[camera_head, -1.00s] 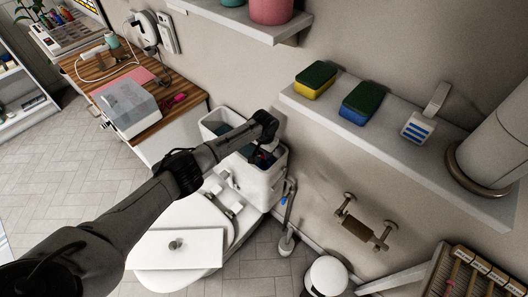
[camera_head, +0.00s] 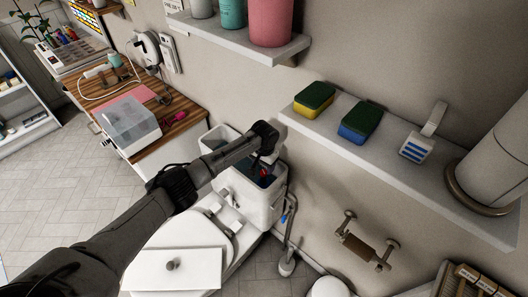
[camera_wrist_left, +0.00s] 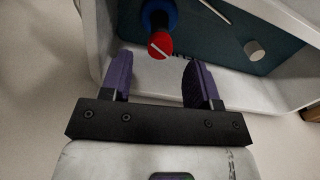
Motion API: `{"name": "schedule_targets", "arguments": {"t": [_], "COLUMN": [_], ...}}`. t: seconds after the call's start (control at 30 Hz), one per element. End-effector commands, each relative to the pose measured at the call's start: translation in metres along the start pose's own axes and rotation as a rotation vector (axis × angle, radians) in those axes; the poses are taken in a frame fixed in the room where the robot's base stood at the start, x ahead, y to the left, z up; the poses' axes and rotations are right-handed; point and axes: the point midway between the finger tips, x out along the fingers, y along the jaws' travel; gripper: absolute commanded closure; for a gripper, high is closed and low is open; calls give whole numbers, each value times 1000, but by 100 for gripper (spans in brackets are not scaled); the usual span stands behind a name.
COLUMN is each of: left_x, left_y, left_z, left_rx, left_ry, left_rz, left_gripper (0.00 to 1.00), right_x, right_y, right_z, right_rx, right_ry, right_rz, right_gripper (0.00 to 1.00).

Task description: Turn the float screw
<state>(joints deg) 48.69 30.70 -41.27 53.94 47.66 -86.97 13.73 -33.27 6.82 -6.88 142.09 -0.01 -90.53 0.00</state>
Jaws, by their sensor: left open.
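The float screw, a red slotted head (camera_wrist_left: 159,45) on a blue body, shows at the top centre of the left wrist view. It is inside the open white toilet tank (camera_head: 258,202), and its red also shows in the head view (camera_head: 264,173). My left gripper (camera_wrist_left: 161,75) is open, with its two purple fingers apart. Its fingertips lie just short of the screw, one to each side in the picture, with nothing between them. In the head view my left gripper (camera_head: 259,162) points down over the tank opening. My right gripper is not in view.
The tank's white wall (camera_wrist_left: 285,30) is close to the fingers. A grey cylinder on a rod (camera_wrist_left: 254,49) is inside. The removed tank lid (camera_head: 195,268) lies on the toilet. A wall shelf (camera_head: 390,160) with sponges is at right.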

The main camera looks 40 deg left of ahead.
Motion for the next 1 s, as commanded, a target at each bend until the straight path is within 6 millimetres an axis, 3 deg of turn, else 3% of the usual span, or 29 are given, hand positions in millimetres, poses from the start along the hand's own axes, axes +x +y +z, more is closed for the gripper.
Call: {"name": "schedule_targets", "arguments": {"t": [0.3,0.5,0.7,1.0], "left_x": [-62,-88,-101,-103], "left_y": [0,0,0,0], "left_z": [-1,0,0,0], "left_rx": [0,0,-1,-1], "left_ry": [4,2,1,0], "left_rz": [1,0,0,0], "left_gripper": [44,44,44,44], "right_x": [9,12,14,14], "right_y": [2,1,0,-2], "right_z": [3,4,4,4], "right_rx": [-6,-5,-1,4], "right_ry": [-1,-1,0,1], "right_rz": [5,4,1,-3], "right_gripper": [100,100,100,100]}}
